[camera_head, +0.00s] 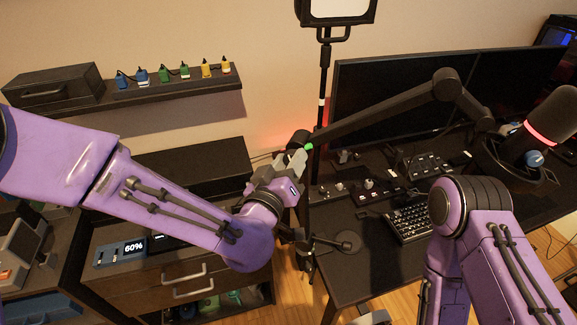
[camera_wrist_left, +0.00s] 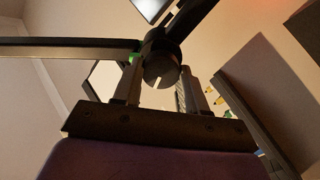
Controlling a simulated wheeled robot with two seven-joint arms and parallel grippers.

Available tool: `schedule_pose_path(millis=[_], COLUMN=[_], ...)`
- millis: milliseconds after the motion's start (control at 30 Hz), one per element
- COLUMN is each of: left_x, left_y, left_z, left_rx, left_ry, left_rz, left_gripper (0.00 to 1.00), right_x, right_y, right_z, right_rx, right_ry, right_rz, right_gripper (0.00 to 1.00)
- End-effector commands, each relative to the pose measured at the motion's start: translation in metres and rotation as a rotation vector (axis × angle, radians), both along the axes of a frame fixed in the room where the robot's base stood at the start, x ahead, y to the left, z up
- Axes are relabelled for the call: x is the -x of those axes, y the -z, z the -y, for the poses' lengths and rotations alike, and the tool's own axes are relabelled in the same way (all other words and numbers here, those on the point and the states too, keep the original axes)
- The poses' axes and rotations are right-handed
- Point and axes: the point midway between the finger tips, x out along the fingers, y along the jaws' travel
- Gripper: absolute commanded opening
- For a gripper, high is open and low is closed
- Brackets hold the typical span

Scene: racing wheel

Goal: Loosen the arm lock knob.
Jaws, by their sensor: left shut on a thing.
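The arm lock knob (camera_wrist_left: 161,71) is a dark round cylinder with a white line on its face, at the joint of a black boom arm in the left wrist view. My left gripper (camera_wrist_left: 163,78) has one finger on each side of the knob and is shut on it. In the head view my left gripper (camera_head: 298,160) is at the left end of the boom arm (camera_head: 385,110), beside the dark joint (camera_head: 299,139). The fingers largely hide the knob there. A small green part shows by the fingers. My right arm is at the right; its gripper is out of view.
The black desk (camera_head: 345,265) holds a keyboard (camera_head: 407,224), control boxes and monitors (camera_head: 400,90). A microphone (camera_head: 552,125) hangs at the boom's right end. A light stand (camera_head: 323,110) rises close behind my left gripper. A wall shelf (camera_head: 150,92) and drawer cabinet (camera_head: 185,270) are at left.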

Motion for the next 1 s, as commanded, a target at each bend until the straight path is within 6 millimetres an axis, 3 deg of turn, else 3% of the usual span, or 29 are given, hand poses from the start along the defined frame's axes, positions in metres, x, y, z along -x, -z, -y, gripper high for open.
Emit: schedule_pose_path(millis=[1000], left_x=[-0.001], left_y=[0.006], left_z=[-0.002], left_rx=[0.855], left_ry=[0.001], left_rz=[-0.309], left_gripper=[0.11], right_x=[0.0], right_y=[0.059], right_z=[0.0], right_rx=[0.0], right_ry=[0.0], right_rz=[0.0], right_gripper=[0.43])
